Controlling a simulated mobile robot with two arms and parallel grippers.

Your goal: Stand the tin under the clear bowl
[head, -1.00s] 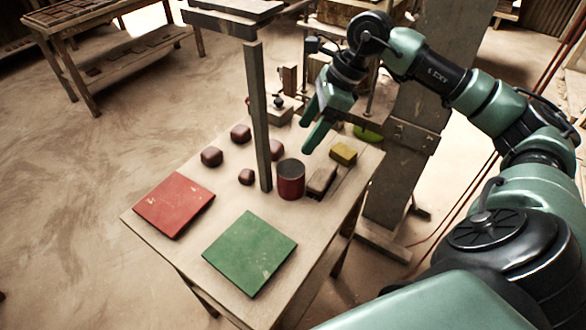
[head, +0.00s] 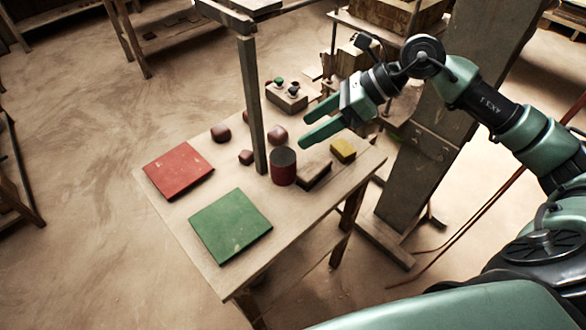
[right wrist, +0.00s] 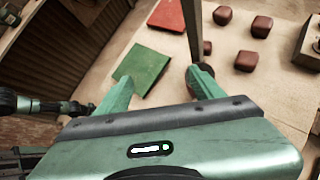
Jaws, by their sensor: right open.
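The tin (head: 283,167) is a dark red cylinder with a dark top. It stands upright on the wooden table (head: 290,222), just right of a thin post. In the right wrist view the tin (right wrist: 206,72) is partly hidden behind a finger. My right gripper (head: 306,131) is open and empty, up and to the right of the tin in the head view. Its spread fingers also show in the right wrist view (right wrist: 160,82). I cannot make out a clear bowl in any view. My left gripper is not in view.
A red tile (head: 179,170) and a green tile (head: 231,226) lie left of the tin. Several dark red blocks (head: 220,133) are behind. The upright post (head: 251,105) stands beside the tin. A brown block (head: 313,173) and a yellow block (head: 343,150) lie at right.

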